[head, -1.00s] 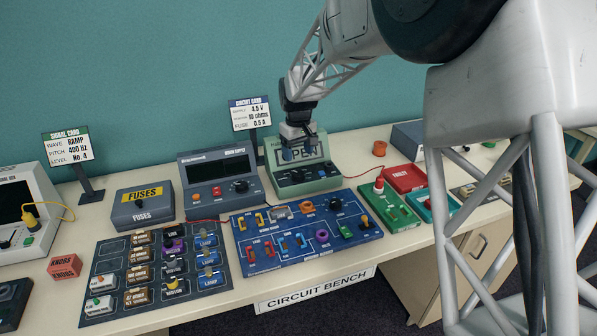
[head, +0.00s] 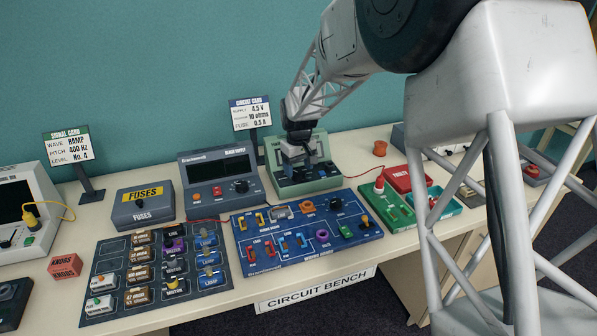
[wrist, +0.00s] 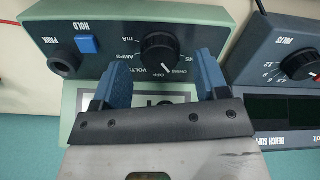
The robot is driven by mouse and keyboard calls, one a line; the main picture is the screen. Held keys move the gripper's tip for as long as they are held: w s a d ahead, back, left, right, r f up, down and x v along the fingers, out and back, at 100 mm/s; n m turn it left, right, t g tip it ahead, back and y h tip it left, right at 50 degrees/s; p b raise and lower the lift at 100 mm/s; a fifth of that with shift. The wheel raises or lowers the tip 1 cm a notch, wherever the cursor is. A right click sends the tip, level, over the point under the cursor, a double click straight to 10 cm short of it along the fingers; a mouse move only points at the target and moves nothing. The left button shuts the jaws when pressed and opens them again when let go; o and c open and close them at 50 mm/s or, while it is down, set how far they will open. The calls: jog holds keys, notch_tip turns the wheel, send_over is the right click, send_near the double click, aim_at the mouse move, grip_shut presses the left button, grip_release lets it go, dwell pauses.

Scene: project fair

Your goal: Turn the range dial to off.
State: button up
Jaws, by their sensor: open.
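The green meter (head: 328,181) stands at the back of the bench, beside the bench supply. In the wrist view its dark panel appears upside down, with the round black range dial (wrist: 160,48) near the middle. Labels around the dial include mA, AMPS, VOLTS, OFF and OHMS. A small pale mark shows on the dial's lower edge, toward OFF and OHMS; its exact setting is hard to tell. My gripper (wrist: 163,72) is open, its blue fingers on either side of the dial's near part. I cannot tell whether they touch it.
The blue circuit board (head: 262,259) lies in front. A circuit card sign (head: 250,115) stands behind.

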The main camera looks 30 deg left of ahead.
jog(key=shift+f, duration=0.9)
jog(key=shift+c, duration=0.2)
jog(key=c, duration=0.9)
jog(key=shift+m, duration=0.5)
jog(key=m, duration=0.3)
jog(key=shift+m, duration=1.6)
